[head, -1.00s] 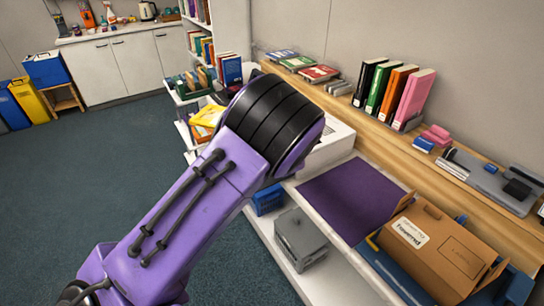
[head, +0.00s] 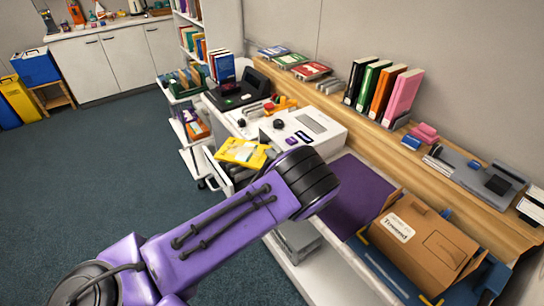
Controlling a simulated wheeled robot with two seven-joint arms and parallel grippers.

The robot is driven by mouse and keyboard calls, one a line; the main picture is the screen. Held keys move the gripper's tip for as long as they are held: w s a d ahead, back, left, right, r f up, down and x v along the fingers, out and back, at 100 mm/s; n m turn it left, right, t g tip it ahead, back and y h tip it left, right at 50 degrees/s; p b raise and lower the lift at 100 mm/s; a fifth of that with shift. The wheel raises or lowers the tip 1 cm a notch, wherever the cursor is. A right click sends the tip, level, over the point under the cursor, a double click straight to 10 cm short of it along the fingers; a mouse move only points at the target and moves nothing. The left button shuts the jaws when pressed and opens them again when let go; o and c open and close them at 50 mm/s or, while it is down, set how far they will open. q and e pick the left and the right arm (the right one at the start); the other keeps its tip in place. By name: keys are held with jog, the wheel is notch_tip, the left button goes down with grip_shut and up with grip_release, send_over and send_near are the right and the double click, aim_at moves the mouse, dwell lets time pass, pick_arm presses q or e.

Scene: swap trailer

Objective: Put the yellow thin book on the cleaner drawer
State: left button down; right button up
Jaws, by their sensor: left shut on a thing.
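The yellow thin book (head: 240,151) lies flat in the head view, left of my left wrist and over the open drawer (head: 215,170). The drawer sticks out on the left side of the white cleaner (head: 322,127), which has dark knobs and a panel on top. My left gripper (head: 268,154) is mostly hidden behind my purple forearm and black wrist; it is shut on the book's right end. I cannot tell whether the book touches the drawer. My right gripper is not in view.
A purple mat (head: 350,195) and a cardboard box (head: 425,245) lie on the white bench to the right. A wooden shelf (head: 385,130) with upright books runs along the wall. A black device (head: 238,92) stands behind the cleaner. The floor at left is clear.

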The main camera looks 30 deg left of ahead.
pick_arm(q)
jog(key=shift+f, duration=0.2)
jog(key=c, duration=1.2)
grip_release()
jog(key=shift+o, duration=0.2)
jog(key=shift+r, duration=0.15)
jog(key=shift+d+r, duration=0.1)
jog(key=shift+d, duration=0.05)
jog(key=b+v, duration=0.2)
jog(key=v, duration=1)
